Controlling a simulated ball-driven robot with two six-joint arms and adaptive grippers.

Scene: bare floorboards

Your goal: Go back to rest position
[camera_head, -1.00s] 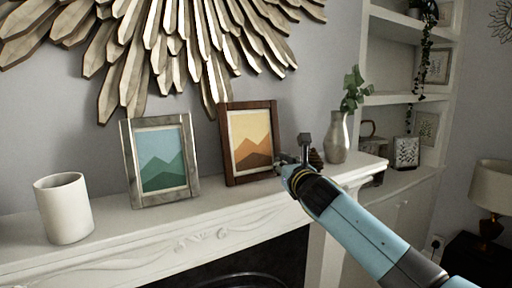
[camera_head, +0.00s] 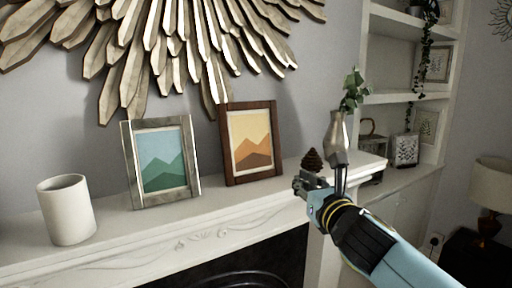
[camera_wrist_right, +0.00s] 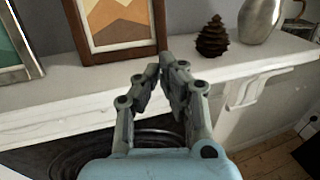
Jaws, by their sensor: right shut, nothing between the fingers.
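My right gripper (camera_head: 306,183) is in front of the white mantel (camera_head: 205,205), close to its front edge in the head view. Its fingers also show in the right wrist view (camera_wrist_right: 158,72), drawn together with nothing held. Behind it on the mantel stand a brown pinecone (camera_head: 312,160) and a silver vase (camera_head: 335,132) with green leaves. The gripper and wrist partly cover the lower vase in the head view. The pinecone (camera_wrist_right: 212,38) stands clear of the fingers in the wrist view. My left gripper does not show.
On the mantel stand a brown frame (camera_head: 276,160) with an orange picture, a silvery frame (camera_head: 133,165) with a green picture, and a white cup (camera_head: 66,210). White shelves (camera_head: 400,100) and a lamp (camera_head: 493,187) are at right. The dark fireplace opening (camera_head: 255,262) lies below.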

